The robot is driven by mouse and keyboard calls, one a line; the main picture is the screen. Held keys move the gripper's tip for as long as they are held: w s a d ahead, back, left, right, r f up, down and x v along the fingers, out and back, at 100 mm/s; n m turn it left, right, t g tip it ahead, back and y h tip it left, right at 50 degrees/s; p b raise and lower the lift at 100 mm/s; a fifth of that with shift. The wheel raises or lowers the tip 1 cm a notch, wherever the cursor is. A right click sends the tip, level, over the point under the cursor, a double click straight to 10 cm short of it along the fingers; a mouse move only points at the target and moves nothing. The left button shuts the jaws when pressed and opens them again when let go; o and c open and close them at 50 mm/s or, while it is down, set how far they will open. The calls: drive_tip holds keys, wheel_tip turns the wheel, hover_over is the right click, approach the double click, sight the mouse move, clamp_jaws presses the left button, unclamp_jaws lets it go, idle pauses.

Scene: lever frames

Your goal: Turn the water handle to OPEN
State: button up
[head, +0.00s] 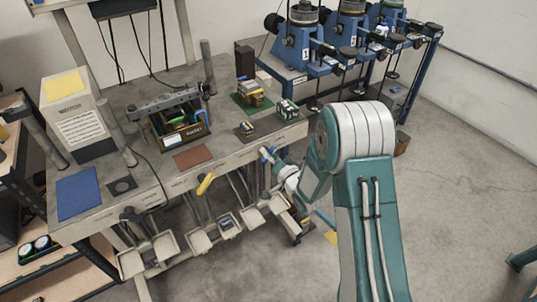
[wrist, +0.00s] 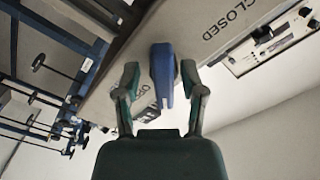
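In the wrist view a blue handle (wrist: 162,68) stands between the two fingers of my gripper (wrist: 160,80). The fingers are spread, one on each side of it, with a gap visible on the left; I cannot tell whether the right finger touches it. Behind it is a grey panel (wrist: 195,30) with the word CLOSED at upper right. Another word, apparently OPEN, is partly hidden near the gripper's base. In the head view my gripper is small and partly hidden by my arm near the bench's front edge, so its fingers cannot be made out.
The grey workbench (head: 140,185) carries a white box (head: 75,115), a tool tray (head: 165,145) and small models. A yellow handle (head: 205,184) and several pale trays hang at its front. Blue machines (head: 300,45) stand behind. The floor at right is clear.

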drive_tip(key=shift+r, duration=0.1)
drive_tip(key=v, duration=1.2)
drive_tip(key=s+d+r+n+g+h, duration=0.1)
drive_tip(key=d+r+g+h, duration=0.1)
drive_tip(key=d+r+h, duration=0.35)
drive_tip(key=s+d+r+n+g+h, duration=0.1)
drive_tip(key=d+r+h, duration=0.2)
drive_tip(key=r, duration=0.5)
drive_tip(key=s+r+g, duration=0.3)
drive_tip(key=s, duration=0.8)
drive_tip(key=s+d+r+g+h, duration=0.1)
drive_tip(key=s+r+g, duration=0.2)
drive_tip(key=s, duration=0.8)
drive_tip(key=shift+s+d+r, duration=0.2)
drive_tip(key=shift+s+r, duration=0.05)
drive_tip(key=shift+r, duration=0.25)
